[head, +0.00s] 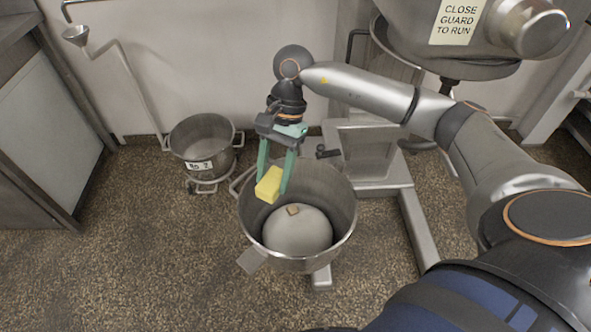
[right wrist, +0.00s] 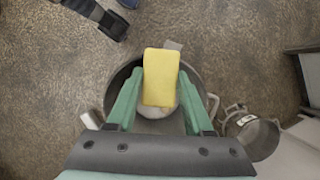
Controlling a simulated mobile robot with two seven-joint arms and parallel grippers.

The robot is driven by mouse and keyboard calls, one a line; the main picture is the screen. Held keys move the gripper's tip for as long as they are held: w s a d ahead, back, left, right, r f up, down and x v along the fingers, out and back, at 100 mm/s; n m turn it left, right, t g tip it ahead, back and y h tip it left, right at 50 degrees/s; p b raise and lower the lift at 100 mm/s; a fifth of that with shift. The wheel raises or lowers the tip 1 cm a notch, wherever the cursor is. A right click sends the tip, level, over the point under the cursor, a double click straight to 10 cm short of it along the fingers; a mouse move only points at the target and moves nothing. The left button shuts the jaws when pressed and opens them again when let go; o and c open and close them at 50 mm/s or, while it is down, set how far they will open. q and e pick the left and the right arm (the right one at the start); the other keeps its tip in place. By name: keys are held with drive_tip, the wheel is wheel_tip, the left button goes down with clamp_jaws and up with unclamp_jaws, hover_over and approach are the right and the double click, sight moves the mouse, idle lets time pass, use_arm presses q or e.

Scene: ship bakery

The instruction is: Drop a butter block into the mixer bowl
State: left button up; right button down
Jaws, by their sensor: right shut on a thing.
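A yellow butter block (head: 269,185) is held between the green fingers of my right gripper (head: 272,178), which is shut on it. The block hangs over the left back part of the mixer bowl (head: 346,235). In the right wrist view the butter block (right wrist: 161,77) sits between the fingertips, with the mixer bowl (right wrist: 113,88) below and behind it. The bowl is a steel bowl on the floor side of the mixer, open at the top. My left gripper is not in view.
A second steel bowl (head: 203,140) with a label stands on the floor to the left. The mixer head (head: 450,70) with a guard sign hangs at the upper right. A steel cabinet (head: 50,120) is at the left. Speckled floor (head: 130,260) is clear at front left.

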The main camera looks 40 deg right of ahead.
use_arm(q)
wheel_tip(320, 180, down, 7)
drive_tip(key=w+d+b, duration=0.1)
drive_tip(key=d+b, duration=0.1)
drive_tip(key=b, duration=0.8)
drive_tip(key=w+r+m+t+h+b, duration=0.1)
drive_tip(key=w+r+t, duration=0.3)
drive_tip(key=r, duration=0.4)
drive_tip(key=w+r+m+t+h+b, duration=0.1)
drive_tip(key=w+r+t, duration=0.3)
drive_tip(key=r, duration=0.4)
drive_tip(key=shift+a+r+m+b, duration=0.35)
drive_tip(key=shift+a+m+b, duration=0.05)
drive_tip(key=shift+b, duration=0.05)
use_arm(e)
drive_tip(key=w+d+f+m+t+h, duration=0.1)
drive_tip(key=w+d+f+m+t, duration=0.2)
drive_tip(key=f+m, duration=0.5)
drive_tip(key=w+d+f+m+t+h, duration=0.2)
drive_tip(key=d+f+m, duration=0.3)
drive_tip(key=m, duration=0.7)
drive_tip(key=shift+w+d+f+m+t, duration=0.35)
drive_tip(key=shift+w+f+t, duration=0.3)
drive_tip(key=shift+f, duration=0.75)
drive_tip(key=shift+s, duration=0.1)
drive_tip(key=shift+c, duration=1.1)
unclamp_jaws()
